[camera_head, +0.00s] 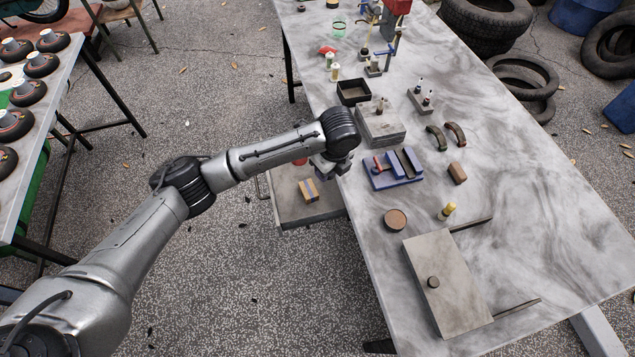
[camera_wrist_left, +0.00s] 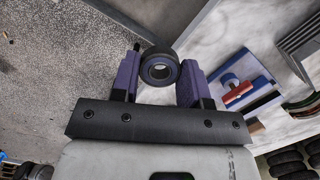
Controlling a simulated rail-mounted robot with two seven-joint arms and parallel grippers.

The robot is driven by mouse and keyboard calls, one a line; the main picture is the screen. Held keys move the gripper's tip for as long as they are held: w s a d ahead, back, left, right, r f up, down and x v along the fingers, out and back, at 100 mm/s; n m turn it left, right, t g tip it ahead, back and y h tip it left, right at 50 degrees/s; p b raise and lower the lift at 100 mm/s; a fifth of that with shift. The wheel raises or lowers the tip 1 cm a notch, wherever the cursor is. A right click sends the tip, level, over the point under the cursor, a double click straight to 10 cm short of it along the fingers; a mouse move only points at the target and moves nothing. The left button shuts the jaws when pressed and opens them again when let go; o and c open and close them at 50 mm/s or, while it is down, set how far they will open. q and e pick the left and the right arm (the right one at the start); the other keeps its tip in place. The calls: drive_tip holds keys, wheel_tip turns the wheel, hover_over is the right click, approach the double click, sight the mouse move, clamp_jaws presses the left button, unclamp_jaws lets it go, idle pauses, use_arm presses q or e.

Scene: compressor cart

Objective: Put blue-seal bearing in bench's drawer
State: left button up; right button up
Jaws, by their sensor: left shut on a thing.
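My left gripper (camera_head: 328,172) is over the inner end of the bench's open drawer (camera_head: 288,207), beside the bench edge, mostly hidden under its own wrist. In the left wrist view the gripper (camera_wrist_left: 160,80) is shut on a dark ring-shaped bearing with a bluish face, the blue-seal bearing (camera_wrist_left: 158,52), held between its purple fingers. The bearing is hidden in the head view. The drawer sticks out to the left from under the bench top (camera_head: 540,215). My right gripper is not in view.
An orange-brown block (camera_head: 308,190) lies in the drawer. A blue fixture (camera_head: 392,170), a grey block (camera_head: 381,125) and a dark tray (camera_head: 352,91) stand near the bench edge. A large grey plate (camera_head: 447,290) lies at the near end. Floor left of the drawer is clear.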

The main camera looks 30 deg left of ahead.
use_arm(q)
wheel_tip(320, 180, down, 8)
drive_tip(key=a+r+m+b, duration=0.1)
drive_tip(key=a+m+b, duration=0.15)
drive_tip(key=m, duration=0.25)
drive_tip(key=b, duration=0.4)
hover_over(296, 179)
drive_tip(key=shift+t, duration=0.3)
wheel_tip(296, 179, down, 8)
drive_tip(key=shift+s+d+r, duration=0.1)
drive_tip(key=shift+d, duration=0.05)
drive_tip(key=shift+f+b, duration=0.95)
drive_tip(key=shift+f, duration=1.15)
drive_tip(key=shift+r, duration=0.1)
drive_tip(key=o, duration=0.5)
drive_tip(key=shift+f, duration=0.2)
drive_tip(key=shift+c, duration=0.2)
drive_tip(key=o, duration=0.5)
